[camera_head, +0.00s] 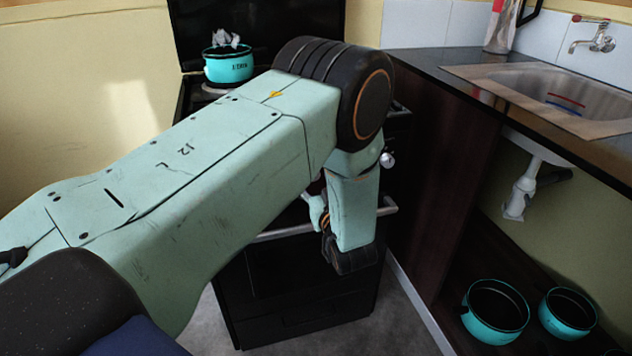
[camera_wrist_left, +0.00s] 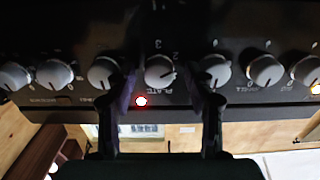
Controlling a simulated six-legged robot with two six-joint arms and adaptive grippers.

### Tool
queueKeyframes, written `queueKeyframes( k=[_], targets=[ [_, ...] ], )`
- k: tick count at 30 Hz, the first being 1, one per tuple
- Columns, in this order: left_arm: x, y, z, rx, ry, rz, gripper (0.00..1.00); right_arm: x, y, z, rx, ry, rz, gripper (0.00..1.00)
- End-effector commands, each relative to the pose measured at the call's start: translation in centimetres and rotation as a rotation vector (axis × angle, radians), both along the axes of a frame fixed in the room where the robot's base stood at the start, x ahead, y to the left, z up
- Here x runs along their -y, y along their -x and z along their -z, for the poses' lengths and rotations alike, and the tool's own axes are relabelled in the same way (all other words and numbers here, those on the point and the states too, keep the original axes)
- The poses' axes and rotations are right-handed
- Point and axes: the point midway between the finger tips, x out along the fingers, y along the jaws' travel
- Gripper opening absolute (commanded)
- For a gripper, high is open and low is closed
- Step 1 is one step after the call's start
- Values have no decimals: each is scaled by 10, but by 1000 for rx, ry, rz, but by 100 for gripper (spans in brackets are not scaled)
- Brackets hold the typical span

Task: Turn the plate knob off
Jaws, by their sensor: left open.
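In the left wrist view a row of several pale knobs runs across a black panel. The plate knob (camera_wrist_left: 159,70), over the word PLATE, sits in the middle and is turned away from upright, with numbers 2 and 3 near it. A small red-rimmed light (camera_wrist_left: 141,101) glows beside it. My left gripper (camera_wrist_left: 166,84) is open, its two dark fingers on either side of the plate knob; I cannot tell whether they touch it. In the head view my left arm hides most of the black stove (camera_head: 300,290) and its knobs; one knob (camera_head: 387,160) shows at the right. My right gripper is not in view.
Neighbouring knobs (camera_wrist_left: 105,72) and (camera_wrist_left: 215,70) sit close beside the fingers. A turquoise pot (camera_head: 228,66) stands on the stove top. A counter with a sink (camera_head: 560,85) is at the right, with two turquoise pots (camera_head: 495,312) and (camera_head: 567,313) low beneath it.

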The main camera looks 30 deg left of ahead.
Motion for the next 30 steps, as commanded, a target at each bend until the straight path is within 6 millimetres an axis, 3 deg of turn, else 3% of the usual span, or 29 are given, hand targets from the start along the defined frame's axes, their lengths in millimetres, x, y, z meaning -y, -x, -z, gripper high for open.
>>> queueKeyframes(
  k=[3, 21, 30],
  targets=[
    [2, -1, 0, 0, 0, 2, 52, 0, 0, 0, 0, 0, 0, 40],
    [2, 0, 0, -1, 1, 2, 2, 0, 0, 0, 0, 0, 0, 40],
    [1, 0, 0, -25, -20, 2, 0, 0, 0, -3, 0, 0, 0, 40]
  ],
)
